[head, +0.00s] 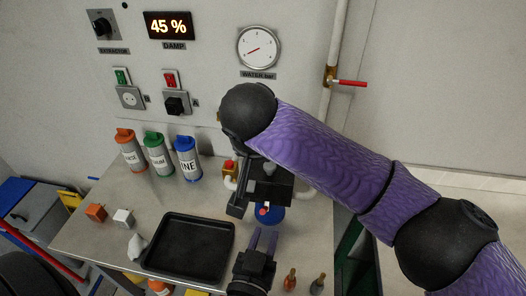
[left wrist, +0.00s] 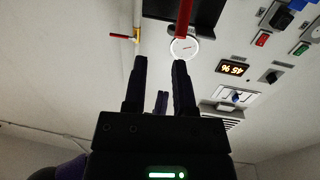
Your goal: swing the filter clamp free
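The filter clamp seems to be the part with the small red end (head: 263,211) over a blue round bowl (head: 270,218) in the head view. In the left wrist view, which is upside down, a red lever (left wrist: 185,20) reaches down from a dark block (left wrist: 205,12). My left gripper (head: 263,236) is at the bottom middle of the head view, with its fingers pointing toward the red end. Its fingers (left wrist: 159,70) are apart and hold nothing that I can see. My other arm crosses from the right, above the clamp; dark parts below its joint hide much of it.
A black tray (head: 187,272) lies left of the left gripper. Orange, green and blue bottles (head: 187,158) stand behind it, and small blocks (head: 96,212) lie at the left. A red-handled valve (head: 350,83) is on the wall pipe. Two small tools (head: 290,279) stand front right.

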